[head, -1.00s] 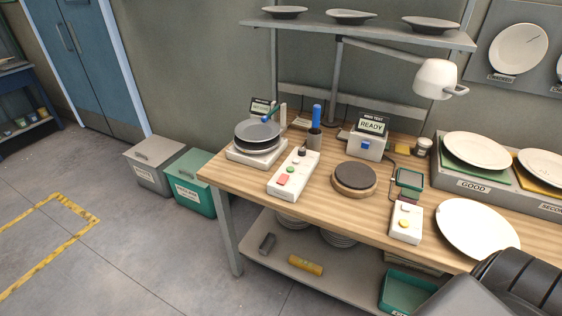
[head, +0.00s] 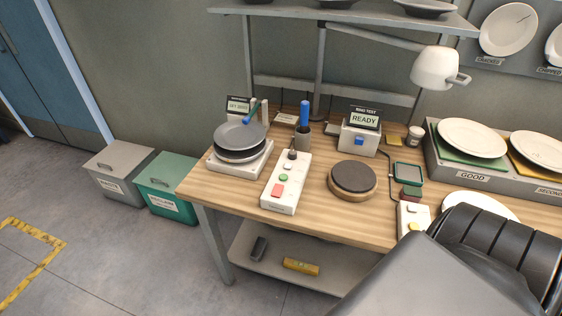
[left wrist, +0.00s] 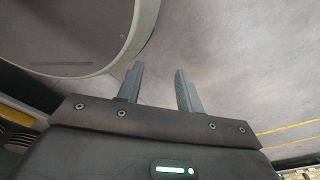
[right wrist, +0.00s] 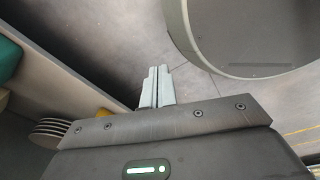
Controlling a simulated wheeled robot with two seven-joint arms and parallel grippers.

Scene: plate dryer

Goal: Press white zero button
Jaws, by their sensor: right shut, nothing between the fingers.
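A white control box (head: 287,184) lies on the wooden bench, with a red button, a green button, a small white button (head: 288,166) and a dark knob in a row along its top. The white button sits between the green button and the knob. My left gripper (left wrist: 159,80) is open and empty in the left wrist view, over grey floor. My right gripper (right wrist: 157,86) is shut and empty in the right wrist view, beside the bench's lower shelf. Neither gripper's fingers show in the head view; one of my arms fills its lower right corner.
A scale with dark plates (head: 240,139) stands left of the box and a round turntable (head: 353,178) right of it. A cup with a blue-handled tool (head: 304,132) stands behind. A lamp (head: 436,67) overhangs the bench. Another button box (head: 412,212) is partly hidden by my arm.

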